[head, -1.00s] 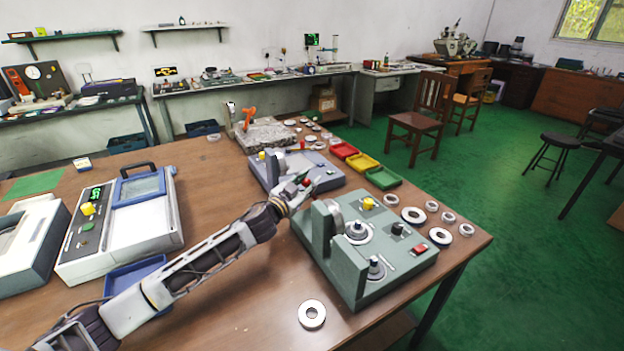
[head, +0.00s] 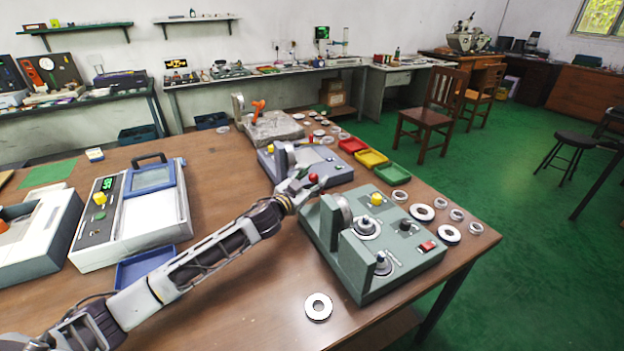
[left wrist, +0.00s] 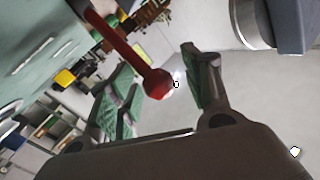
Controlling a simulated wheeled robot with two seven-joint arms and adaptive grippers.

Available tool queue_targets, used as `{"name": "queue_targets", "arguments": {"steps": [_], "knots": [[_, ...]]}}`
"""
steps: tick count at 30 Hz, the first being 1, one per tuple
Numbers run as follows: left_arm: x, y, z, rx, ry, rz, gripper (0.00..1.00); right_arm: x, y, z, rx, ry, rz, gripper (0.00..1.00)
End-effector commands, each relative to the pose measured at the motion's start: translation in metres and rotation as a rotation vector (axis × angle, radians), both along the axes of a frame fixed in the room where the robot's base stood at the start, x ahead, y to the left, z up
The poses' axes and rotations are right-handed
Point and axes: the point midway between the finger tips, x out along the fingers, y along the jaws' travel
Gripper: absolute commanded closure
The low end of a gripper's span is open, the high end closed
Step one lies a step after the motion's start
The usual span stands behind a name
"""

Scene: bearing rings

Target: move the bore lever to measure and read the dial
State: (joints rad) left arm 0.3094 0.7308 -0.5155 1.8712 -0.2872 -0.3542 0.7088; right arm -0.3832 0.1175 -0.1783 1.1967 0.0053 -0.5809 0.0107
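A blue-grey gauge unit (head: 330,172) stands on the table behind a green one. A lever with a red ball knob (head: 313,178) rises at its front. My left gripper (head: 302,184) is beside this knob. In the left wrist view, the red lever and its ball (left wrist: 157,83) lie between the parted green-padded fingers of the left gripper (left wrist: 160,90). The fingers are open, with a visible gap between the ball and the right-hand pad. A dial reading cannot be made out on the blue-grey unit. My right gripper is not in view.
The green fixture (head: 365,275) stands close to my left arm. Red, yellow and green trays (head: 393,173) and several metal rings (head: 421,212) line the right side. One ring (head: 318,307) lies at the front. A white instrument (head: 140,235) stands left.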

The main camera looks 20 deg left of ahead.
Motion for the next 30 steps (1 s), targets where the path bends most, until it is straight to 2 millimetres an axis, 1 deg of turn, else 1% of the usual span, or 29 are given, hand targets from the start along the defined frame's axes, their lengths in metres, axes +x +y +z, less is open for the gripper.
{"name": "queue_targets", "arguments": {"steps": [2, 11, 30], "knots": [[0.000, 0.000, 0.001, -0.001, -0.002, 0.000, 0.52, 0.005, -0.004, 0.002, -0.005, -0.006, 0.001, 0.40], [-0.007, 0.001, 0.003, -0.003, -0.004, -0.002, 0.52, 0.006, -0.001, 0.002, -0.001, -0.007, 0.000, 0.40], [-0.047, 0.013, 0.002, -0.002, -0.003, -0.002, 0.52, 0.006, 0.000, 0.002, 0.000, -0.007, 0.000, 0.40]]}}
